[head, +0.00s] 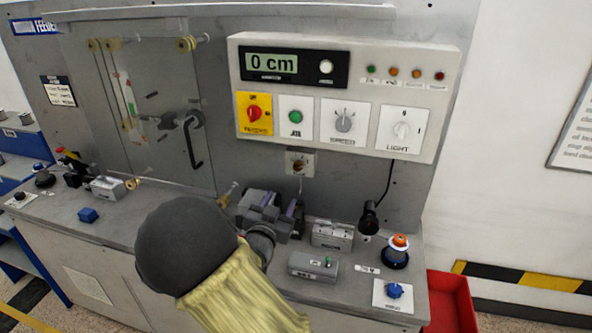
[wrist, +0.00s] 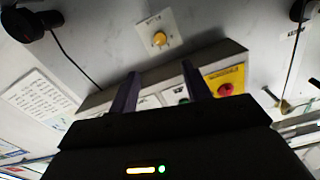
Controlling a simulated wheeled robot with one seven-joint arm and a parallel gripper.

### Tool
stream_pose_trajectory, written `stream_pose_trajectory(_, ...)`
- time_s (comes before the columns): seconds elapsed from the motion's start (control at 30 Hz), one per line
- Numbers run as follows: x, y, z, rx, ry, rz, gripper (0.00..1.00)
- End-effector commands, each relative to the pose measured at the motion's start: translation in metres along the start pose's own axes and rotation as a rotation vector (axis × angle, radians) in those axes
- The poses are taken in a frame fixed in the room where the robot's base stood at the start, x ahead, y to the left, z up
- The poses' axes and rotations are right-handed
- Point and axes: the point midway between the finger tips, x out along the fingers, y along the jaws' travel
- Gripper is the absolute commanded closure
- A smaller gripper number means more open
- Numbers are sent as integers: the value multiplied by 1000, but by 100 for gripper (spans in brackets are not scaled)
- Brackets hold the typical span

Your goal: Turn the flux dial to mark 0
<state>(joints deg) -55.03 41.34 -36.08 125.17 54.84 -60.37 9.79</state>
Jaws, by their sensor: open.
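I cannot read which control is labelled flux. A small plate with a brass-coloured knob (head: 298,165) is on the upright wall below the control box; it also shows in the wrist view (wrist: 158,38). A blue knob (head: 394,291) sits on a white plate at the bench's front right. A grey dial (head: 344,121) and the white LIGHT dial (head: 401,130) are on the control box. Their marks are too small to read. My gripper (head: 285,197) is open, below the brass-coloured knob; its two fingers stand apart and empty in the wrist view (wrist: 160,68).
The control box (head: 445,95) juts from the wall, with a display reading 0 cm, a red knob (head: 254,113) and a green button (head: 295,117). Grey boxes (head: 314,264), a black lamp (head: 369,218) and an orange-topped item (head: 398,248) crowd the bench right of my gripper.

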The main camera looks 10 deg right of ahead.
Motion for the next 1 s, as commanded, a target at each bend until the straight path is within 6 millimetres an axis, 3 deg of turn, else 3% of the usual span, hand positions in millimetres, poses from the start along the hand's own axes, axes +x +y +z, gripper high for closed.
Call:
stream_pose_trajectory(0.8,140,0,-2,-1,1,0,51)
stream_pose_trajectory(1.0,160,0,-1,0,0,-1,51)
